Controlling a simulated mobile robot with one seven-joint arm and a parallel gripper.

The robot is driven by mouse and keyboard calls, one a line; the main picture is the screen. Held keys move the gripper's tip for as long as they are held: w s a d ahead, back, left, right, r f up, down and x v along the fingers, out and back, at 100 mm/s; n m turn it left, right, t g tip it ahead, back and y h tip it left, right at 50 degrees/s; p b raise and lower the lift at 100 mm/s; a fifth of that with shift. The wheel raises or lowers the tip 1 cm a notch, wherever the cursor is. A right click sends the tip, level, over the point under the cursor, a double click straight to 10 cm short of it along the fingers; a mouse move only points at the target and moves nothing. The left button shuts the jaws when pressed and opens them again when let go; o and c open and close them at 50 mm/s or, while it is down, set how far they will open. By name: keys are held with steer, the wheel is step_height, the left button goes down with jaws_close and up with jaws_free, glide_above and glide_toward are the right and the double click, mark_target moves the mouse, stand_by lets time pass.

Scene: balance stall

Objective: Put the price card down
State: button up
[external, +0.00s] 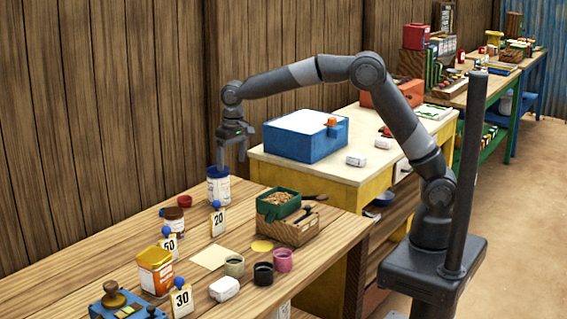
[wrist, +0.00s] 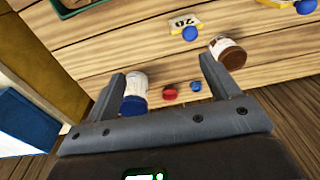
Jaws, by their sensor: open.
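Three price cards with blue knobs stand on the wooden table in the external view: the 20 card (external: 218,221), the 50 card (external: 169,246) and the 30 card (external: 181,301). The 20 card also shows at the top of the wrist view (wrist: 184,24), beyond the fingertips. My gripper (external: 233,158) is open above the table's far end, near a white jar with a blue lid (external: 218,188). In the wrist view my gripper (wrist: 162,70) has its fingers wide apart with no card between them. The jar (wrist: 134,90) shows beside the left finger.
A brown jar (external: 173,221), a red cup (external: 185,201), an orange tin (external: 155,271) and small pots (external: 263,274) stand around the cards. A green tray (external: 278,203) is to the right. A blue box (external: 305,137) stands on the yellow counter. A flat beige sheet (external: 211,257) lies mid-table.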

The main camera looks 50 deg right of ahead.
steer(key=s+d+r+t, duration=0.1)
steer(key=s+d+r, duration=0.55)
steer(key=d, duration=0.25)
steer(key=s+d+r+t, duration=0.1)
steer(key=s+d+r, duration=0.4)
steer(key=s+d, duration=0.35)
steer(key=s+d+f+t, duration=0.1)
steer(key=s+d+f, duration=0.1)
steer(key=s+d, duration=0.3)
steer(key=s+d+f+t, duration=0.1)
steer(key=s+d+f, duration=0.2)
steer(key=s, duration=1.1)
steer(key=d, duration=0.2)
steer(key=shift+d+t, duration=0.3)
steer(key=shift+t, duration=0.1)
steer(key=shift+r, duration=0.1)
steer(key=shift+c, duration=0.5)
steer(key=c, duration=0.6)
